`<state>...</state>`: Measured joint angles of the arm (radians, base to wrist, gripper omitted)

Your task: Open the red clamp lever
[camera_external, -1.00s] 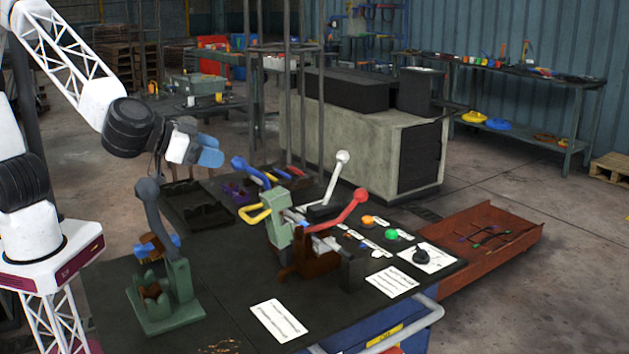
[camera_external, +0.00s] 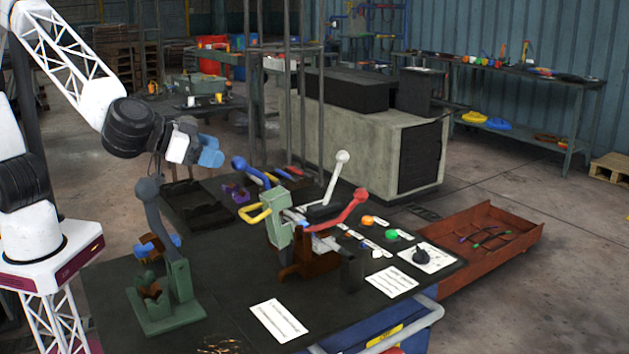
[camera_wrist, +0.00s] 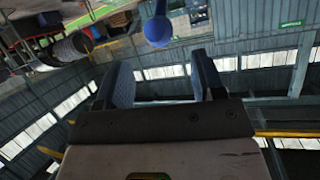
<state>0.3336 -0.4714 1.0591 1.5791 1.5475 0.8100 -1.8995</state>
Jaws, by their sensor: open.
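The red clamp lever (camera_external: 338,213) shows in the external view on the green and rusty fixture at the middle of the bench. It slopes up to the right and ends in a round red knob. A white lever (camera_external: 335,178) with a round knob rises behind it. My gripper (camera_external: 211,154) is at the upper left, above the bench and well apart from the red lever. Its blue fingertips are apart and empty in the wrist view (camera_wrist: 163,80). A blue knob (camera_wrist: 158,31) shows beyond them there; I cannot tell which part it belongs to.
A green fixture with a tall grey lever (camera_external: 149,190) stands at the bench's front left, below my gripper. A yellow handle (camera_external: 254,213) and a blue lever (camera_external: 240,163) stick out left of the red lever's fixture. Buttons and a black knob (camera_external: 422,257) sit at right.

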